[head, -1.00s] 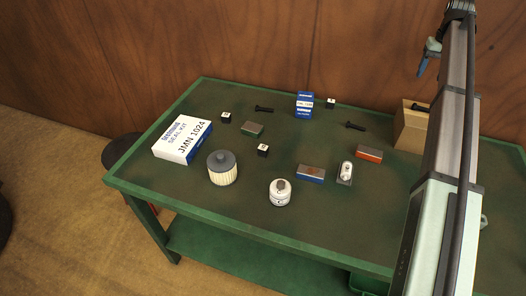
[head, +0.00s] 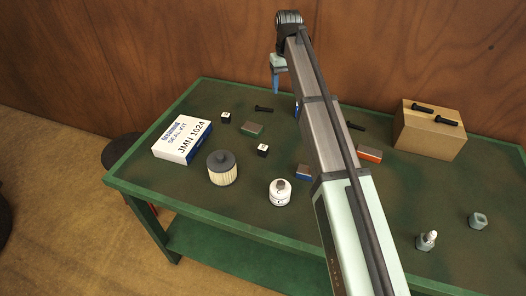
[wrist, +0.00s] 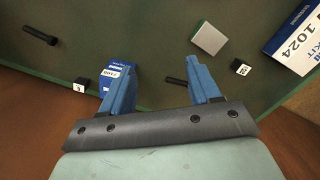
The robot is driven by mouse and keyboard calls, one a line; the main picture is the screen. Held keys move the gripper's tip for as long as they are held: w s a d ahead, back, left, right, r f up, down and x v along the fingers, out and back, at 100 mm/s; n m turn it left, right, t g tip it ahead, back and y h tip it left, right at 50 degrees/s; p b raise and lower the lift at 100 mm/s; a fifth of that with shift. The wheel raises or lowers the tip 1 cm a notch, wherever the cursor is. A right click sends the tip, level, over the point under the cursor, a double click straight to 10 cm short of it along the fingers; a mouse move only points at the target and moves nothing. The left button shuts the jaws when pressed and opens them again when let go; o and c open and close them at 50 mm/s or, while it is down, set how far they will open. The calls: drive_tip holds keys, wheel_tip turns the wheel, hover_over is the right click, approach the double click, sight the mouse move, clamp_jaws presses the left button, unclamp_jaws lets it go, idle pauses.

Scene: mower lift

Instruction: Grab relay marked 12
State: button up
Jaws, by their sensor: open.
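The relays seem to be small black cubes with white marked tops. In the head view one cube (head: 226,118) sits near the seal kit box and another (head: 263,150) nearer the table's middle. In the wrist view one cube (wrist: 240,67) lies right of the right finger and another (wrist: 80,86) left of the left finger, near the table edge. Their marks are too small to read surely, so I cannot tell which is 12. My gripper (wrist: 162,67) is open and empty, above the table's far side; its blue fingers also show in the head view (head: 275,84).
A white seal kit box (head: 183,139), a filter (head: 222,168) and a white canister (head: 279,192) stand on the green table. A black bolt (wrist: 176,81) lies between the fingers in the wrist view, and a blue box (wrist: 115,77) is partly behind the left finger. A cardboard box (head: 430,132) stands right.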

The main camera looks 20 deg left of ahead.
drive_tip(key=s+a+f+n, duration=0.2)
drive_tip(key=s+a, duration=0.3)
drive_tip(key=s, duration=0.3)
drive_tip(key=n, duration=0.8)
hover_over(263, 147)
wheel_tip(263, 147, down, 3)
drive_tip(key=shift+f, duration=6.75)
drive_tip(key=shift+c, duration=0.2)
drive_tip(key=c, duration=1)
drive_tip(key=shift+r, duration=0.2)
